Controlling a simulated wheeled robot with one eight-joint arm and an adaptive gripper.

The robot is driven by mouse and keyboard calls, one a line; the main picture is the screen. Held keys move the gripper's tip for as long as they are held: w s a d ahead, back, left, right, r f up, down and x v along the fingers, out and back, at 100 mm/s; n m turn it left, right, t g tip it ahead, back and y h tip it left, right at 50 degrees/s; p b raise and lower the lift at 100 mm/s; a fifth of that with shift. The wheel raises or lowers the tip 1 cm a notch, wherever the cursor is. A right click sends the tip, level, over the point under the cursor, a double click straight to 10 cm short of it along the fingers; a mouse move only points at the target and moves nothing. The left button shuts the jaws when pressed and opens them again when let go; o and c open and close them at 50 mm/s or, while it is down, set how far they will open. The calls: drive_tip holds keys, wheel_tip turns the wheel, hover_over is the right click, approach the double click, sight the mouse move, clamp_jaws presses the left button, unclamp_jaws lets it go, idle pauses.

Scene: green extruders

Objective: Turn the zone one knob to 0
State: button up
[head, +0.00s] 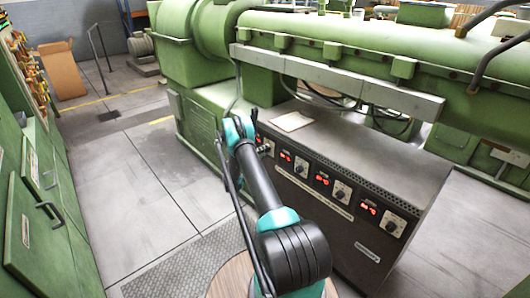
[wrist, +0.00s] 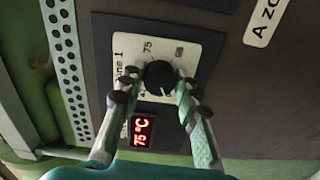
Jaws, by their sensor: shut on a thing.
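The zone one knob (wrist: 158,77) is a round black dial on a white plate (wrist: 128,56) marked "ne 1", with a 75 printed on it. A small red display (wrist: 143,131) beside it reads 75 °C. My gripper (wrist: 157,87) has one finger on each side of the knob and is shut on it. A light pointer mark shows on the knob's lower side in the wrist view. In the head view my arm reaches the left end of the control cabinet (head: 385,262), and its upper part hides most of my gripper and the zone one knob.
Several similar knobs and red displays run along the cabinet to the right, including one knob (head: 342,190). A sheet of paper (head: 291,121) lies on the cabinet top. Green drawers (head: 30,240) stand at left. The floor (head: 135,190) between is clear.

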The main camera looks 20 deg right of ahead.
idle(0.3)
drive_tip(key=o, duration=1.2)
drive_tip(key=shift+c, duration=0.2)
drive_tip(key=shift+a, duration=0.15)
drive_tip(key=v, duration=1.1)
drive_tip(key=shift+s+a, duration=0.15)
drive_tip(key=shift+a, duration=0.25)
